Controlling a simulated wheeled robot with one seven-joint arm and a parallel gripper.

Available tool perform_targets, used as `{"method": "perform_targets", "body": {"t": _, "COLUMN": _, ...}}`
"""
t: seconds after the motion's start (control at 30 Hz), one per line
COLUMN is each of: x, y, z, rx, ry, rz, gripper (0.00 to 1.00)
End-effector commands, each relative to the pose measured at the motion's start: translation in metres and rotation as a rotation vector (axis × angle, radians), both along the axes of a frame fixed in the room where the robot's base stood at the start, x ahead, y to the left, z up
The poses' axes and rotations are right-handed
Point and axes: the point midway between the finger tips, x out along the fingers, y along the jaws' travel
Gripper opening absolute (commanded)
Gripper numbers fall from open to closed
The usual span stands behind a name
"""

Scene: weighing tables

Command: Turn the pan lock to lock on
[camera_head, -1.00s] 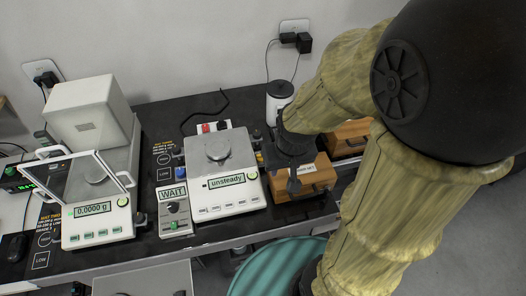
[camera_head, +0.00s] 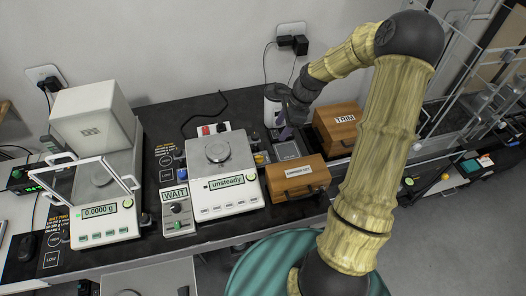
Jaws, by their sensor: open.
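The weighing balance (camera_head: 223,180) with a round steel pan stands mid-table; its display reads "unsteady". Left of it is a small control box (camera_head: 177,212) marked "WAIT", with a black knob (camera_head: 175,208) and a green control below. I cannot tell which control is the pan lock or read its setting. Another balance (camera_head: 103,222) with a raised clear shield reads 0.0000 g at left. My gripper (camera_head: 284,131) is open, behind and right of the middle balance, near the back of the table. Its fingers are small and partly obscured.
Wooden boxes, one at the front (camera_head: 297,184) and one behind (camera_head: 343,128), stand right of the balance. A white jar (camera_head: 272,103) stands behind my gripper. A grey plate (camera_head: 286,150) lies between balance and boxes. Black cables lie at the back.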

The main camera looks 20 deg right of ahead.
Motion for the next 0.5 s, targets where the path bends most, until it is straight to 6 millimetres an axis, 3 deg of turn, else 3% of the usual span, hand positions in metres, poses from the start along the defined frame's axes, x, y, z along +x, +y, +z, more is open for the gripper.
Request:
{"method": "perform_targets", "body": {"t": 0.1, "x": 0.0068, "y": -0.0056, "z": -0.0004, "rx": 0.036, "ry": 0.022, "rz": -0.081, "gripper": 0.52}}
{"method": "perform_targets", "body": {"t": 0.5, "x": 0.0072, "y": -0.0039, "z": -0.0041, "rx": 0.036, "ry": 0.025, "rz": -0.085, "gripper": 0.52}}
